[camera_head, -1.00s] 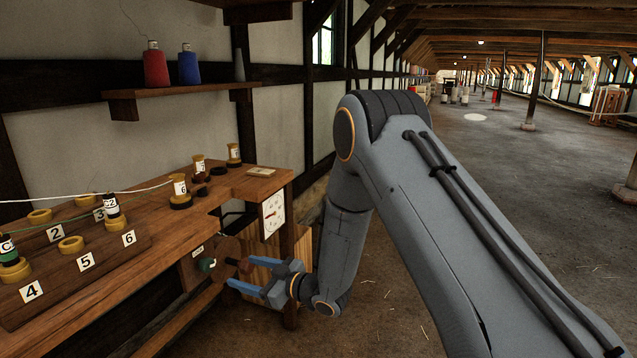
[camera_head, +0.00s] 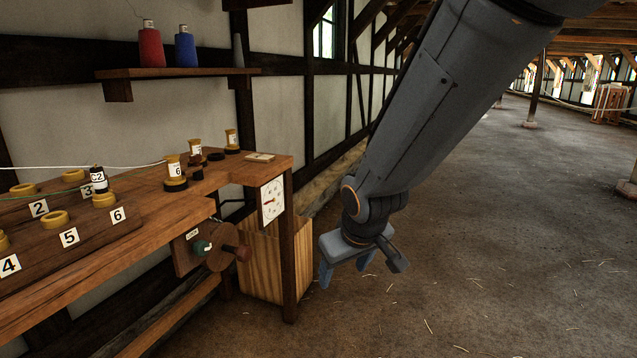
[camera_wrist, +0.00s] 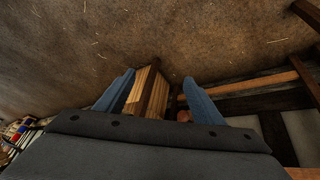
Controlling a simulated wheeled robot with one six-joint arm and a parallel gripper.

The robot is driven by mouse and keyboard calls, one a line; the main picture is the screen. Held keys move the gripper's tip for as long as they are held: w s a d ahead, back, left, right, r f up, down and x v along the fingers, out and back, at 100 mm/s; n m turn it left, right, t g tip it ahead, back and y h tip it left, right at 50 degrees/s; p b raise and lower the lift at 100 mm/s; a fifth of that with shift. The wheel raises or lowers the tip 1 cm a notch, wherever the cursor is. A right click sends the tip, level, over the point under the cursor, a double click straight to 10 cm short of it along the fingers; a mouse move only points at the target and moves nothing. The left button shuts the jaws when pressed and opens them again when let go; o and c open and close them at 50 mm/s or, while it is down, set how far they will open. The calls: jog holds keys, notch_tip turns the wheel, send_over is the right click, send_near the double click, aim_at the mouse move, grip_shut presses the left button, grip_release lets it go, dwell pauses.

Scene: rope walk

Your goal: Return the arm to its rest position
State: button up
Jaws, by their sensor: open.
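My gripper (camera_head: 345,272) hangs from my arm to the right of the workbench, in front of the bench's end leg and wooden bin. Its blue fingers are apart and point down, with nothing between them in the head view. In the wrist view my gripper (camera_wrist: 158,88) also shows its two blue fingers spread wide. The wooden bin (camera_wrist: 140,88) and a bench leg lie beyond the gap between them. My arm slopes up to the top right of the head view.
The workbench (camera_head: 150,240) fills the left, with numbered spool stations, a dial (camera_head: 271,199) and a hand crank (camera_head: 222,247) at its right end. The slatted wooden bin (camera_head: 262,265) stands under that end. A shelf (camera_head: 180,73) holds red and blue cones. Open floor (camera_head: 480,220) lies to the right.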

jog(key=s+d+r+m+g+b, duration=0.1)
jog(key=s+d+g, duration=0.2)
jog(key=s, duration=0.8)
jog(key=s+d+m+g, duration=0.2)
jog(key=s, duration=0.9)
jog(key=d+r+m+h+p, duration=0.1)
jog(key=d+r+m+p, duration=0.1)
jog(key=d+r+p, duration=0.7)
jog(key=p, duration=0.7)
jog(key=shift+w+r+m+p, duration=0.15)
jog(key=shift+w+m+p, duration=0.05)
jog(key=shift+m+p, duration=0.15)
jog(key=shift+c, duration=0.3)
